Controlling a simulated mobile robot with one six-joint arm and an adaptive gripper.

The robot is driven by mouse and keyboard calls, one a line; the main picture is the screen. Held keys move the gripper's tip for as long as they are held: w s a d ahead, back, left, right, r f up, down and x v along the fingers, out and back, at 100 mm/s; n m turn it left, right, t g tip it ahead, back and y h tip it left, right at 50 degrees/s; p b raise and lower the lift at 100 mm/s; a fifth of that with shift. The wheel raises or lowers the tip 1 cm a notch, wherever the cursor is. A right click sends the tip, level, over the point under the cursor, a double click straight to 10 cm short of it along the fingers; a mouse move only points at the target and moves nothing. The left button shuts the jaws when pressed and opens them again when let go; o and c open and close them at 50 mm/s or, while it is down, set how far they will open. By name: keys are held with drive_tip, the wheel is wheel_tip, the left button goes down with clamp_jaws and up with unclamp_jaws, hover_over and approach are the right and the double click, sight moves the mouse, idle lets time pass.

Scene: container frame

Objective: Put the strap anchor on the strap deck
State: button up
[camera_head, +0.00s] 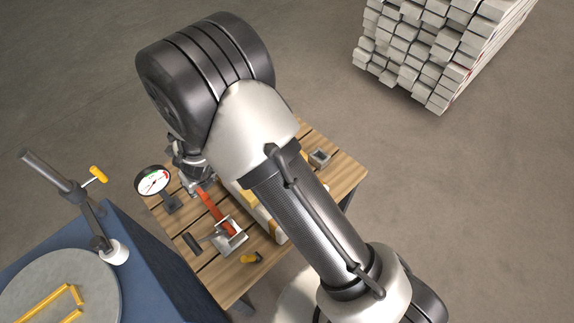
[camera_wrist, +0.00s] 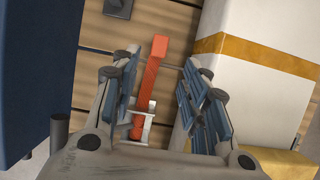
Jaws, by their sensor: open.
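A red-orange strap piece (camera_head: 214,207) with a silver metal bracket (camera_head: 229,235) at one end, seemingly the strap anchor, lies over the slatted wooden deck (camera_head: 205,265). In the wrist view the red piece (camera_wrist: 150,82) lies lengthwise between my blue-padded fingers, with its bracket (camera_wrist: 137,128) closer to the palm. My gripper (camera_wrist: 161,60) is open, with a gap on each side of the red piece; I cannot tell its height above it. In the head view my gripper (camera_head: 192,186) is partly hidden by my arm at the strap's far end. Which part counts as the strap deck is unclear.
A white box with a yellow band (camera_wrist: 255,60) stands close to the right finger. A dial gauge (camera_head: 153,181), a dark cylinder (camera_head: 192,243), a yellow piece (camera_head: 250,258) and a small grey block (camera_head: 319,158) are on the deck. A blue bench (camera_head: 150,275) borders the left.

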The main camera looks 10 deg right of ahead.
drive_tip(key=s+d+r+n+y, duration=0.1)
drive_tip(key=s+d+r+n, duration=0.1)
drive_tip(key=d+r+n, duration=0.45)
drive_tip(key=s+d+r+n, duration=0.1)
drive_tip(key=r+n, duration=0.3)
drive_tip(key=r, duration=0.6)
drive_tip(key=s+d+r+n+y, duration=0.1)
drive_tip(key=s+d+r+n, duration=0.15)
drive_tip(key=r+n, duration=0.45)
drive_tip(key=s+d+r+n+h, duration=0.2)
drive_tip(key=s+d+r+n, duration=0.2)
drive_tip(key=s+d, duration=0.5)
drive_tip(key=s+d+r+n+h, duration=0.2)
drive_tip(key=s+d+r+n, duration=0.2)
drive_tip(key=s+d+n, duration=0.4)
drive_tip(key=shift+s+d+t, duration=0.4)
drive_tip(key=shift+s+d, duration=0.1)
drive_tip(key=shift+d, duration=0.65)
